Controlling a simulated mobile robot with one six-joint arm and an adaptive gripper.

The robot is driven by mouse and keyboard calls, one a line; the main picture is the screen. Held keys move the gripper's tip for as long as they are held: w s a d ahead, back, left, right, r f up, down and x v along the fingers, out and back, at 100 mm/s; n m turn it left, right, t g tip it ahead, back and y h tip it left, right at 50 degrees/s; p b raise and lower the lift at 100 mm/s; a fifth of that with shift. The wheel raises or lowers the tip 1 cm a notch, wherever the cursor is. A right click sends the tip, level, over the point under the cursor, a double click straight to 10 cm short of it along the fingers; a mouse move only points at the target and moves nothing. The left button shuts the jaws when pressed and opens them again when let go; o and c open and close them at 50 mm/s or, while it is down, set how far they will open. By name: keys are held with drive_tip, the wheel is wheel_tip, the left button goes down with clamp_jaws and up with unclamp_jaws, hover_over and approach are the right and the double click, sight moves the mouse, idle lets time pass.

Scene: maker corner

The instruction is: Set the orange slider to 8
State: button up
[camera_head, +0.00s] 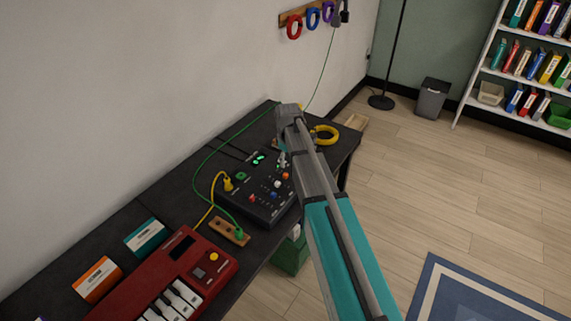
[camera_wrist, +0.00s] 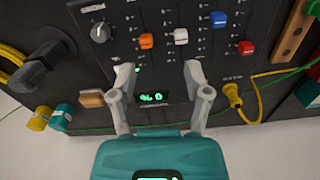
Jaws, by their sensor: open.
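The black mixer panel (camera_head: 247,206) lies on the dark table and fills much of the wrist view (camera_wrist: 203,64). The scale numbers are too small to read. My gripper (camera_wrist: 160,72) is open and empty over the panel. Its fingers stand apart on either side of a small green display (camera_wrist: 153,97). The orange slider is ahead of the fingertips, apart from them in the picture. My arm hides part of the panel in the head view.
Near the orange slider are a white slider (camera_wrist: 181,36), a red slider (camera_wrist: 218,19) and a blue slider (camera_wrist: 246,47). A red keyboard (camera_head: 190,262) and a yellow ring (camera_head: 326,135) are on the table.

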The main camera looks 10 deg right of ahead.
sight(286, 174)
drive_tip(key=shift+n, duration=0.6)
drive_tip(key=w+r+p, duration=0.2)
drive_tip(key=w+r, duration=0.1)
drive_tip(key=shift+w, duration=0.3)
drive_tip(key=shift+f, duration=0.15)
wheel_tip(286, 174, down, 13)
drive_tip(key=b, duration=1.4)
drive_tip(key=shift+f, duration=0.2)
clamp_jaws()
